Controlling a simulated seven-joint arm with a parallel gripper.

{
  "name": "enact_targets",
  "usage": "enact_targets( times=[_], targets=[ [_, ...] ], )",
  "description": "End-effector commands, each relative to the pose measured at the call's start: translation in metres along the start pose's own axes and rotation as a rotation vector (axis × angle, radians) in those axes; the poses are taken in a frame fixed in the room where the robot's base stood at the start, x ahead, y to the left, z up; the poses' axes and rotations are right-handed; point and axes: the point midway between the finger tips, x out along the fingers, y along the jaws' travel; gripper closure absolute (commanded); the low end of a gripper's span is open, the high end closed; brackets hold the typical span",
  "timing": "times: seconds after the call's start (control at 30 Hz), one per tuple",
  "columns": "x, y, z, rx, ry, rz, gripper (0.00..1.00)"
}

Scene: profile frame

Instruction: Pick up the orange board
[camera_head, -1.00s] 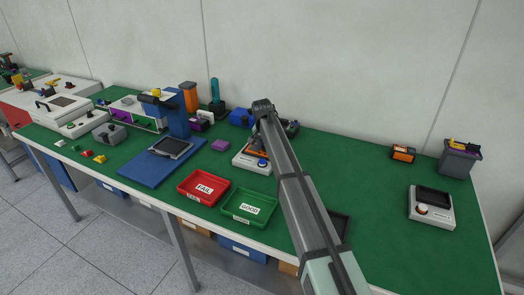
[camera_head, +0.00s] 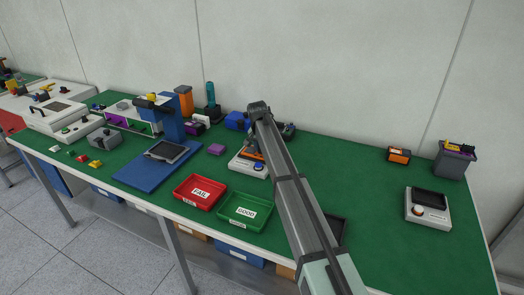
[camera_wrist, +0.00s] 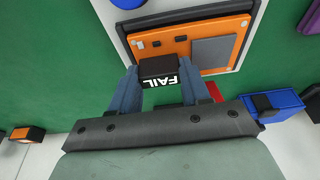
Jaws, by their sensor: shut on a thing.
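The orange board (camera_wrist: 178,48) lies flat in the dark recess of a white test device in the wrist view. In the head view the white device (camera_head: 243,166) stands behind the green tray, and my arm hides much of the board. I cannot tell whether the board is lifted from the recess.
A red FAIL tray (camera_head: 183,190) and a green GOOD tray (camera_head: 227,215) stand in front of the device. A purple block (camera_head: 216,149) is to its left.

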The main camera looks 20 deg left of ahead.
Motion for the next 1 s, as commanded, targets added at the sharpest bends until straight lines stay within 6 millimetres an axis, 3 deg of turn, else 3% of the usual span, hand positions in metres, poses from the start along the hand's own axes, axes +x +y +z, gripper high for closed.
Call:
enact_targets(
  times=[0.23, 0.7, 1.0],
  targets=[
    [-0.032, 0.000, -0.004, -0.001, 0.001, -0.001, 0.92],
    [-0.061, 0.003, 0.109, -0.002, 0.000, -0.001, 0.92],
    [-0.073, 0.001, 0.153, -0.001, 0.001, 0.000, 0.92]
  ],
)
